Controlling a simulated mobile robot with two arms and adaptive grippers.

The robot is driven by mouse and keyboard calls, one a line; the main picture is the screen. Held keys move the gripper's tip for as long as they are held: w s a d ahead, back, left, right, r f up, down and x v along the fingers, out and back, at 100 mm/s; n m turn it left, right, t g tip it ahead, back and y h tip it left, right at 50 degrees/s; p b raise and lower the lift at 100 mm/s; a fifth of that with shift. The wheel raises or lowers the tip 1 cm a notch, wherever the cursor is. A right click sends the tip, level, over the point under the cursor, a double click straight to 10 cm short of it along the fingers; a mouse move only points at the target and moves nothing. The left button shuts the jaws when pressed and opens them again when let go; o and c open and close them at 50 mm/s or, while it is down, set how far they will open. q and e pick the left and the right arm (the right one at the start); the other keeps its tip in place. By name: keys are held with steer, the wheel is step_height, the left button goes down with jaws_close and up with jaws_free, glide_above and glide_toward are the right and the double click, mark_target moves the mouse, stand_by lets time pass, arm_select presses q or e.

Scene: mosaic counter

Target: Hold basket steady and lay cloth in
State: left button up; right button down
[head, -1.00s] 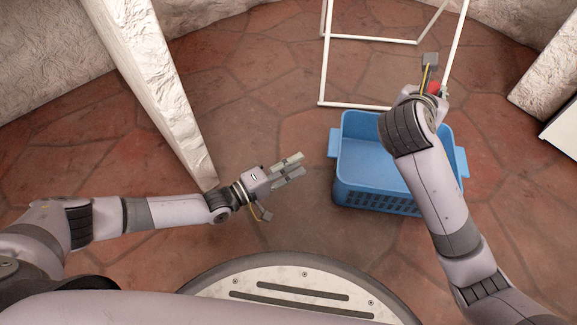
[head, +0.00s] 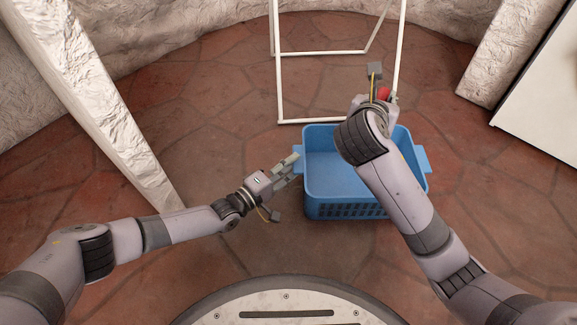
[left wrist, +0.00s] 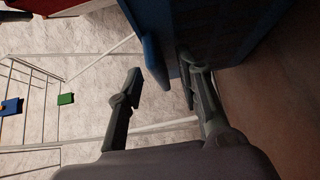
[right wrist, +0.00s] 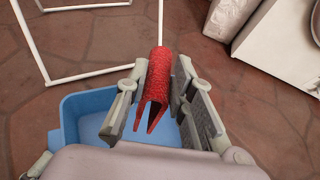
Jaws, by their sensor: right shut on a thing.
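The blue basket (head: 345,206) stands upright on the floor and looks empty where its inside shows. My left gripper (head: 286,170) is open at the basket's left handle. In the left wrist view the handle (left wrist: 155,62) lies between the spread fingers of the gripper (left wrist: 161,78); contact cannot be told. My right gripper (head: 383,84) is shut on the red cloth (head: 384,94), above the far part of the basket. In the right wrist view the folded cloth (right wrist: 158,85) hangs between the fingers, its two ends apart. My right arm hides part of the basket.
A white rack (head: 330,121) stands just behind the basket. It carries green (left wrist: 66,99) and blue (left wrist: 11,107) clips in the left wrist view. A rough white post (head: 95,105) stands left, a white cabinet (head: 545,95) right. The floor right of the basket is clear.

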arm_select(q)
jaws_close()
stand_by(0.6)
